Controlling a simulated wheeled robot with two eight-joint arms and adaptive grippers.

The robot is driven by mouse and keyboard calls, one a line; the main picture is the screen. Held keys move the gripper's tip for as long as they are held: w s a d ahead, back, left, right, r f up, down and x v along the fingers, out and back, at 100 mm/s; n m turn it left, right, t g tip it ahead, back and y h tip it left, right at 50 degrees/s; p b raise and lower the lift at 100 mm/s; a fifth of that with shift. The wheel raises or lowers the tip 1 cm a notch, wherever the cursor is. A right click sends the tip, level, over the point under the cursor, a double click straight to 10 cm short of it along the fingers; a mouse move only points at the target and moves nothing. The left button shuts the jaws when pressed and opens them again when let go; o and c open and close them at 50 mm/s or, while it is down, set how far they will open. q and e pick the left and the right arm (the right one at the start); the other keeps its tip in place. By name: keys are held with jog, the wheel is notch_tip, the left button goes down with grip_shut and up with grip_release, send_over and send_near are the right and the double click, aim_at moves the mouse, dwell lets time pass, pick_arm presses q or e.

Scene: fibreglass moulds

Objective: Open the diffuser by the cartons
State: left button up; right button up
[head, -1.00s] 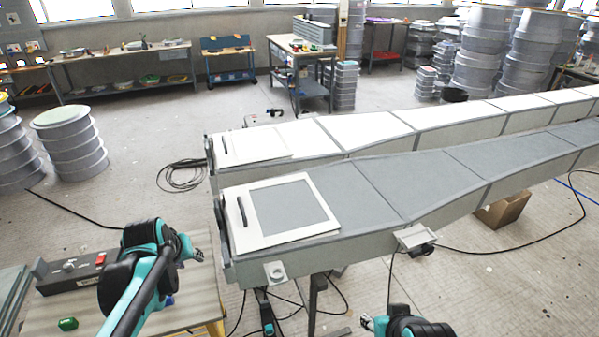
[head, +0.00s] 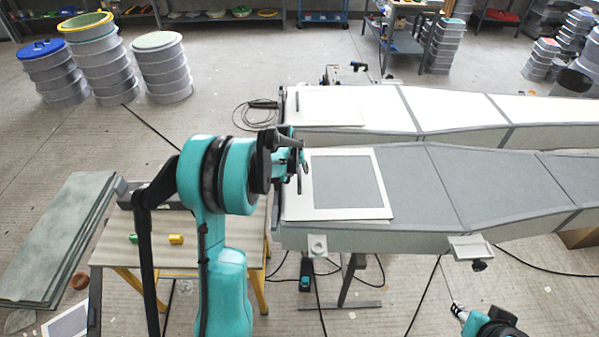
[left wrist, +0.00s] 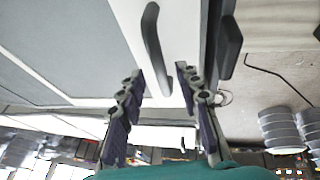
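The nearer long grey duct-like body, which looks like the diffuser (head: 395,190), has a pale-framed grey panel (head: 380,212) on its left end. The panel's dark bar handle (left wrist: 152,40) shows in the left wrist view; in the head view my left gripper mostly hides it. My left gripper (head: 300,160) is over the panel's left edge. In the left wrist view my left gripper (left wrist: 163,95) is open, fingers apart, with the handle ahead of the gap and nothing held. My right gripper (head: 457,310) is low at the front right, apart from the body; its finger state is too small to tell.
A brown carton (head: 580,238) is partly visible under the body at right. A second, white-topped body (head: 365,103) runs behind. A workbench (head: 150,250) stands below my left arm. Black cables lie on the floor. Stacked round moulds (head: 105,65) stand at the back left.

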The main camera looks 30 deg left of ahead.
pick_arm(q)
jog(key=shift+w+f, duration=0.1)
jog(key=shift+f, duration=0.25)
grip_shut()
jog(key=w+d, duration=0.6)
jog(key=d, duration=0.4)
jog(key=w+d, duration=0.7)
jog(key=d, duration=0.4)
jog(key=w+d+b, duration=0.1)
jog(key=w+d, duration=0.6)
jog(key=d, duration=0.4)
jog(key=shift+d, duration=0.2)
grip_release()
